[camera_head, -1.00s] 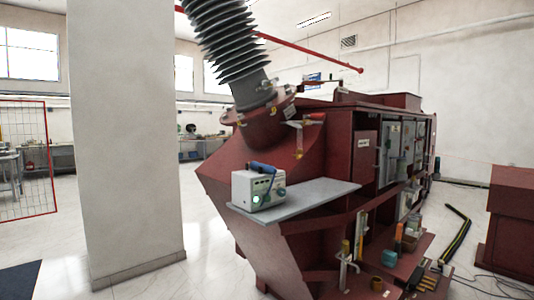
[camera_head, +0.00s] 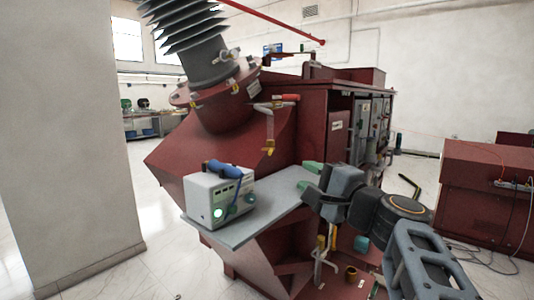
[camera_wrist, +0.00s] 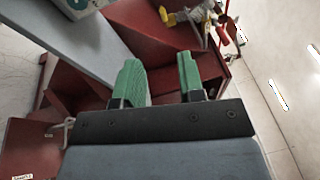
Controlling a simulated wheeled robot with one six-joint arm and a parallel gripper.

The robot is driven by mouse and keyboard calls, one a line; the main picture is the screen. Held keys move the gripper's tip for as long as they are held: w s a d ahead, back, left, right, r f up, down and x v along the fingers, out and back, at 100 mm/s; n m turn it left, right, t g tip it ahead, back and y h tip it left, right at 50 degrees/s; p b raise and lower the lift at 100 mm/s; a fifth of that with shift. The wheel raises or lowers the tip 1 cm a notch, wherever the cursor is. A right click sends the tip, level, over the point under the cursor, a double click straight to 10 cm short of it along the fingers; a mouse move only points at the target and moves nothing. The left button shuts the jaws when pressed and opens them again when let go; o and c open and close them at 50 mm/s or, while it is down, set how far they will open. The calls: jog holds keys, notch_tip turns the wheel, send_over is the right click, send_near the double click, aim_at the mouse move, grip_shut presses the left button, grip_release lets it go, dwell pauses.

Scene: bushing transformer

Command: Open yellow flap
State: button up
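A small yellow part (camera_head: 270,147), possibly the flap, hangs at the lower end of a grey pipe with a red handle (camera_head: 285,98) on the maroon transformer. A yellow piece (camera_wrist: 169,17) on a grey pipe also shows at the top of the wrist view, with a red handle (camera_wrist: 222,35) to its right. Whether it is open or shut is too small to tell. My gripper (camera_head: 307,177) has green fingertips. It is open and empty, above the right end of the grey shelf and below and right of the pipe. In the wrist view, its fingers (camera_wrist: 160,80) stand apart.
A grey instrument box (camera_head: 218,195) with a blue handle sits on the grey shelf (camera_head: 255,221). A tall ribbed bushing (camera_head: 185,40) rises above the transformer. A white pillar (camera_head: 65,130) stands at left. A maroon cabinet (camera_head: 485,200) is at right.

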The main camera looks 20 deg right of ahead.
aim_at(270, 152)
jog(key=p+x, duration=0.1)
jog(key=x, duration=0.5)
jog(key=p+x, duration=0.1)
jog(key=x, duration=0.6)
jog(key=shift+w+a+r+p, duration=0.2)
jog(key=shift+a+r+p, duration=0.05)
jog(key=shift+p, duration=0.05)
jog(key=shift+c, duration=0.5)
grip_shut()
